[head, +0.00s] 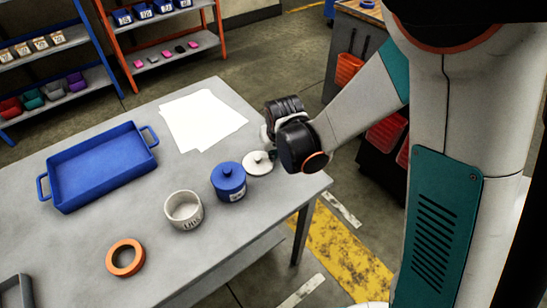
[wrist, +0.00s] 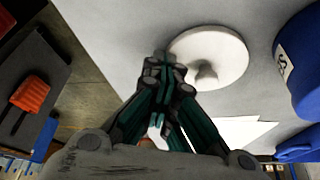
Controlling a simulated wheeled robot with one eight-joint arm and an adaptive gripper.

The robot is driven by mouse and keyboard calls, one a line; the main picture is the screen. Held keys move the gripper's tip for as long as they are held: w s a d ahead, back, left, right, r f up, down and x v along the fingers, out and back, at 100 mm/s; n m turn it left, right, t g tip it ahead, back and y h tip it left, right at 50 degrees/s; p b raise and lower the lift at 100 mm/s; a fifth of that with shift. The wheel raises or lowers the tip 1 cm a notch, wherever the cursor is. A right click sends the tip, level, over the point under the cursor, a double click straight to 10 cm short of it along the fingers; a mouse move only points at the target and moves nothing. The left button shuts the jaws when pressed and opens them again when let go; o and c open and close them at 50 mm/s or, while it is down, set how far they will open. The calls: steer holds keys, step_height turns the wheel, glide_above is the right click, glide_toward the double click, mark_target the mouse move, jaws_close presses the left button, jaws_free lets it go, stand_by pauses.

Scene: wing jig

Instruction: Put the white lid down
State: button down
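The white lid (head: 258,162) with a small round knob is near the table's right corner, beside a blue lidded jar (head: 228,182). It looks flat, knob up, at table level. In the wrist view the lid (wrist: 222,48) is just beyond and right of my fingertips. My gripper (wrist: 166,72) has its teal fingers drawn together at the tips, by the lid's near-left edge. The knob is clear of the fingers. Whether the rim is pinched between the tips is hard to see. In the head view my wrist hides the fingers. A white pot (head: 183,211) stands open, left of the blue jar.
A blue tray (head: 100,166), white paper sheets (head: 200,119) and an orange tape roll (head: 125,258) lie on the grey table (head: 85,225). Bare tabletop shows between the tray and the pot. Shelves stand behind, and a cabinet with red bins stands to the right.

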steer(key=shift+f, duration=0.5)
steer(key=shift+s, duration=0.1)
steer(key=c, duration=1.8)
jaws_free()
steer(key=o, duration=1.7)
steer(key=shift+r, duration=0.15)
